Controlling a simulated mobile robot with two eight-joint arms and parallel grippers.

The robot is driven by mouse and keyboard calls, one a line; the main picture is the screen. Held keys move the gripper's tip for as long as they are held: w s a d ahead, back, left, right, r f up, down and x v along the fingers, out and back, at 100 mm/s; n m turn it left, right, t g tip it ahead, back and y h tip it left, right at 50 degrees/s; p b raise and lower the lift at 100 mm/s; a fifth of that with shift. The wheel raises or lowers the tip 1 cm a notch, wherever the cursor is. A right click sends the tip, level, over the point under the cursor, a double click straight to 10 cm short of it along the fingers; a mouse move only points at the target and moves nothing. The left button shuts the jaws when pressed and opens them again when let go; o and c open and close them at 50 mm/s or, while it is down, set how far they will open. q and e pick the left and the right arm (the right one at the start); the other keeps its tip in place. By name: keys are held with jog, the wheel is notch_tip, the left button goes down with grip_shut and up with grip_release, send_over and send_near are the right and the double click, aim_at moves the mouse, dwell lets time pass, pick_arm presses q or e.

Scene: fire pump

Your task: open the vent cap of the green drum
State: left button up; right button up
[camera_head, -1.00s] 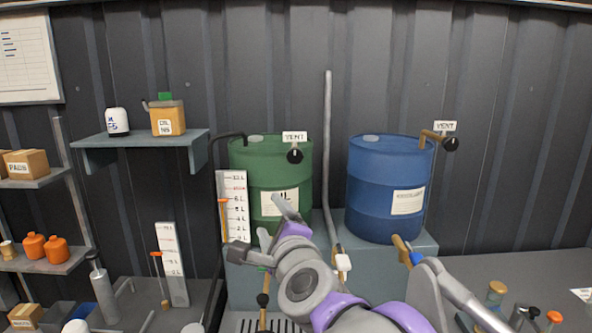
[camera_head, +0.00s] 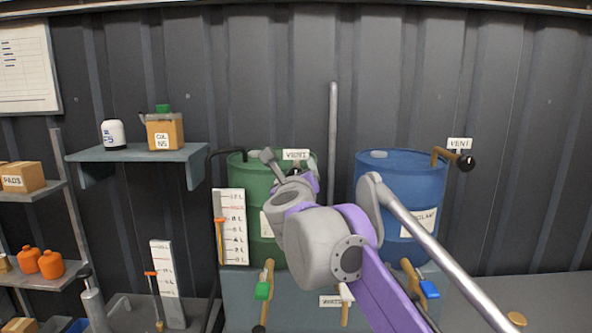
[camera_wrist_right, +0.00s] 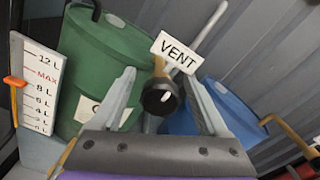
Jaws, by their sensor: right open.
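The green drum (camera_head: 240,190) stands on a grey stand at the back, partly hidden behind my right arm. A white VENT tag (camera_head: 296,155) hangs at its upper right, above the black vent cap, which my gripper mostly hides in the head view. In the right wrist view the round black vent cap (camera_wrist_right: 160,97) sits on a short brown pipe below the VENT tag (camera_wrist_right: 175,52). My right gripper (camera_head: 283,165) is open in front of the drum's top. In the wrist view its fingers (camera_wrist_right: 161,80) lie left and right of the cap; contact is not visible. My left gripper is out of view.
The blue drum (camera_head: 400,165), with its own vent (camera_head: 466,162), stands to the right. A vertical grey pipe (camera_head: 332,120) rises between the drums. A level gauge (camera_head: 230,228) stands left of the green drum. Valve handles with green (camera_head: 262,291) and blue (camera_head: 429,289) parts are below.

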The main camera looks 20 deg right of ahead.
jog(key=shift+w+d, duration=0.1)
jog(key=shift+w, duration=0.25)
grip_shut()
